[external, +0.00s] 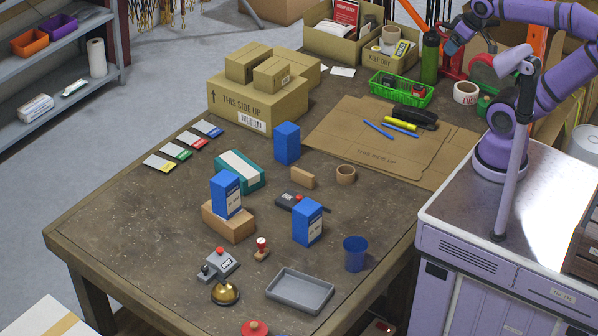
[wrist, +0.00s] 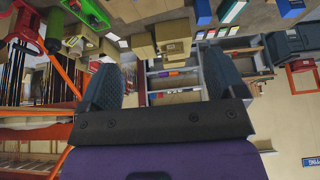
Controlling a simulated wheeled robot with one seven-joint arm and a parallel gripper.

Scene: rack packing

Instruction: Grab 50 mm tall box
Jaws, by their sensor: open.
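Three blue boxes stand upright on the brown table in the external view: one at the back (external: 287,143), one (external: 227,194) on a small cardboard box (external: 229,222), and one at the right (external: 308,222). A teal box with a white top stripe (external: 239,172) lies behind the middle one. A small tan block (external: 302,177) sits nearby. I cannot tell which box is 50 mm tall. My gripper (external: 453,46) is raised at the upper right, far from these boxes. In the wrist view my gripper (wrist: 163,80) is open, with nothing between its dark fingers.
Large cardboard boxes (external: 258,105) stand at the table's back left. A blue cup (external: 355,254) and grey tray (external: 300,291) are in front. The table's left front is mostly clear.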

